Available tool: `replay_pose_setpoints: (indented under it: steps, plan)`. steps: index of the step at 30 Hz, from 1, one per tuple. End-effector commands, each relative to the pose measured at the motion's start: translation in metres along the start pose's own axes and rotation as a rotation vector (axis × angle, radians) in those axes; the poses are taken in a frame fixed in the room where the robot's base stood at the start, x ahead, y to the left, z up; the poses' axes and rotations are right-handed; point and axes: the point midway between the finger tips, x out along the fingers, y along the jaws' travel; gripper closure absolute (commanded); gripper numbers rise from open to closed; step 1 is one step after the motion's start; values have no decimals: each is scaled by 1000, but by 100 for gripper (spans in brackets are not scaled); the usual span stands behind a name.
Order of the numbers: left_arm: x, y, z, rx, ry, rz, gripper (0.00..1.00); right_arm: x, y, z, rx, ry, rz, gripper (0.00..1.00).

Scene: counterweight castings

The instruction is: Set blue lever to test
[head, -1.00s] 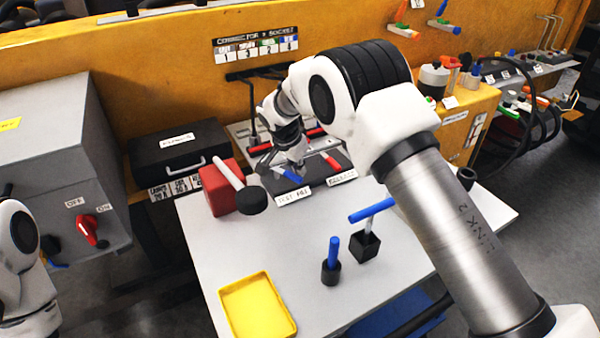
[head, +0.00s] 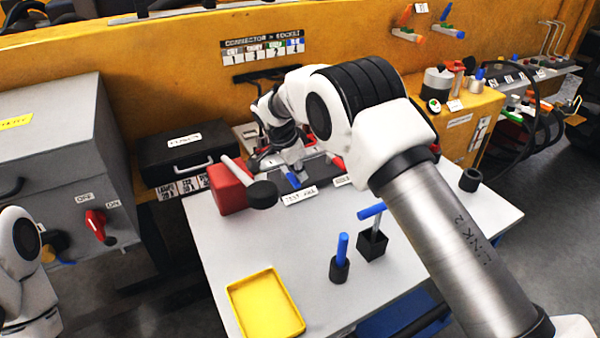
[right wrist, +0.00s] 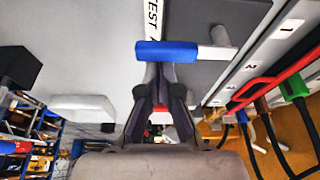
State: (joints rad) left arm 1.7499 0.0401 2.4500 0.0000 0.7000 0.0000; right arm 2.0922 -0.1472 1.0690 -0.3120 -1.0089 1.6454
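The blue lever (head: 293,181) is on a dark panel at the back of the white table, behind a white label starting with "TEST" (head: 300,197). In the right wrist view its blue handle (right wrist: 166,53) lies crosswise at the fingertips, with a light shaft to its right. My right gripper (right wrist: 160,74) points at the handle, its fingers drawn together at the tips. The tips are at or just under the handle; contact is unclear. In the head view the right gripper (head: 292,163) partly covers the lever. My left gripper is outside the view; only its arm shows.
A red lever (head: 337,163) stands to the right of the blue one. A red block (head: 227,190) and a dark-headed mallet (head: 262,194) are to the left. A yellow tray (head: 237,303) and blue-handled tools (head: 341,252) are in front. The table's middle is clear.

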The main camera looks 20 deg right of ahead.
Motion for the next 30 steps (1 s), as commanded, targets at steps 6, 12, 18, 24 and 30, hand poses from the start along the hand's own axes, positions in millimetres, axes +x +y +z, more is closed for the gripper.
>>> replay_pose_setpoints:
  steps: [6, 12, 18, 24, 30]
  plan:
    - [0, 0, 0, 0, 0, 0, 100, 1, 0, 2, -1, -2, 1, 100]
    - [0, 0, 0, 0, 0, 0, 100, 4, 2, -7, -2, -3, 0, 100]
    - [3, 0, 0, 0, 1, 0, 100, 0, 7, -29, -10, 0, -9, 100]
    - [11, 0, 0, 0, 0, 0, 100, -49, 5, -28, -9, -1, -9, 100]
    - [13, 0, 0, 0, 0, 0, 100, -82, 5, -28, -11, -1, -5, 100]
